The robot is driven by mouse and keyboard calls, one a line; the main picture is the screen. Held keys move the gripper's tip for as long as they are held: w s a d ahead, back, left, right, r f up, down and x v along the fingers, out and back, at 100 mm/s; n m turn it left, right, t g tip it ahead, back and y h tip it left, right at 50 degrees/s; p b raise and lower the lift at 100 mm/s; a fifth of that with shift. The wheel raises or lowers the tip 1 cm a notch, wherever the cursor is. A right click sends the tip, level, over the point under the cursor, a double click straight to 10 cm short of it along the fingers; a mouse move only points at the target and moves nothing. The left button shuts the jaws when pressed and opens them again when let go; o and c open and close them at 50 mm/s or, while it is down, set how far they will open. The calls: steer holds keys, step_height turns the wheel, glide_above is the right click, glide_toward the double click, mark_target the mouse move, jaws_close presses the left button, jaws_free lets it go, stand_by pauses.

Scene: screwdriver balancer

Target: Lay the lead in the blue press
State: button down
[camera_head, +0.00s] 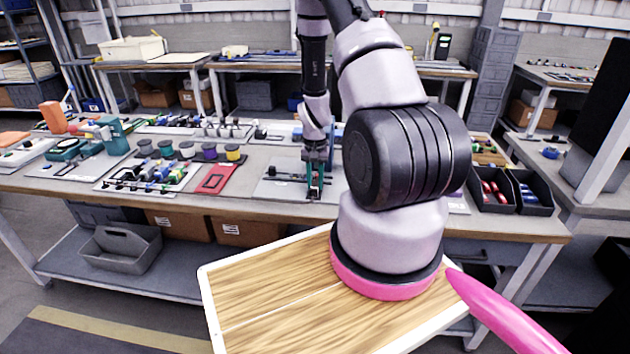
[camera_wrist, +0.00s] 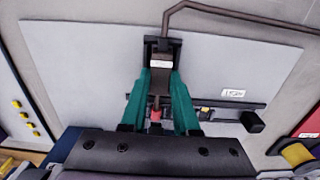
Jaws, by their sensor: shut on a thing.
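My gripper (camera_head: 315,182) has green fingers and points down over a grey board on the workbench. I cannot tell whether this piece is part of the lead. A thin dark bent rod or cable (camera_wrist: 230,14) runs from near the fingertips to the right edge. A black bar with a block end (camera_wrist: 253,121) lies on the board, right of the fingers. I cannot make out the blue press for certain.
The grey board (camera_head: 275,192) is flat and mostly bare. A red tray (camera_head: 215,179) and several spools (camera_head: 209,151) stand to the left. Dark bins (camera_head: 533,192) with red and blue items stand at the right. My arm hides the bench behind it.

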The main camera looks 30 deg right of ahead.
steer(key=c, duration=0.6)
jaws_free()
steer(key=shift+r, duration=0.1)
step_height(320, 180, up, 11)
steer(key=shift+f, duration=0.2)
